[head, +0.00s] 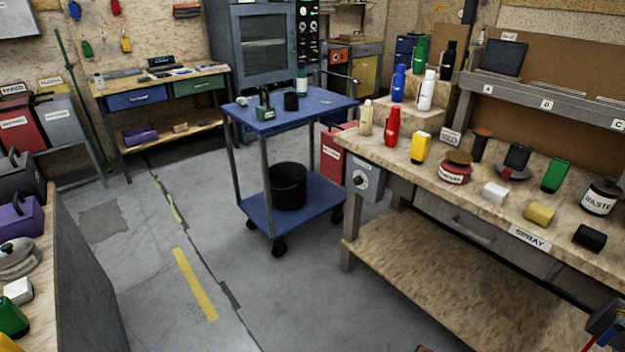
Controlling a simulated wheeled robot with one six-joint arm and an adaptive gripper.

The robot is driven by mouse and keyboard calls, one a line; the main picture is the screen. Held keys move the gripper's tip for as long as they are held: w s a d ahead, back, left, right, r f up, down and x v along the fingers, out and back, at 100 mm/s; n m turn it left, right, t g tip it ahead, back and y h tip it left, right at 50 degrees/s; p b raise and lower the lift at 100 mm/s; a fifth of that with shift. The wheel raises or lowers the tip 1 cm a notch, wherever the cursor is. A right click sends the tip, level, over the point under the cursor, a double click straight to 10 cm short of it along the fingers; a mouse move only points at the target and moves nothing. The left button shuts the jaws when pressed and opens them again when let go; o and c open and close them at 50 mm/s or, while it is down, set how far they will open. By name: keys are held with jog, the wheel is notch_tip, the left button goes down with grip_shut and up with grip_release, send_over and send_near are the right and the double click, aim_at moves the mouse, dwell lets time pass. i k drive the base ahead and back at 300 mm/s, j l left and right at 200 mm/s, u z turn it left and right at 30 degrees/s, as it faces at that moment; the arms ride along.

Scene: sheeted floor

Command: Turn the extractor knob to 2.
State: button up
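A small grey control box (372,176) is fixed to the front left end of the right-hand workbench, below its top. A round pale knob (361,181) sits on its face. I take this for the extractor knob, but its markings and setting are too small to read.
The workbench (455,228) carries spray bottles and small pots. A blue two-tier trolley (325,103) with a black bucket (288,186) stands left of the box. A red bin (333,152) is just behind it. The floor (285,300) in front is clear.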

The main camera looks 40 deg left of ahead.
aim_at(358, 181)
jog(key=u, duration=1.1)
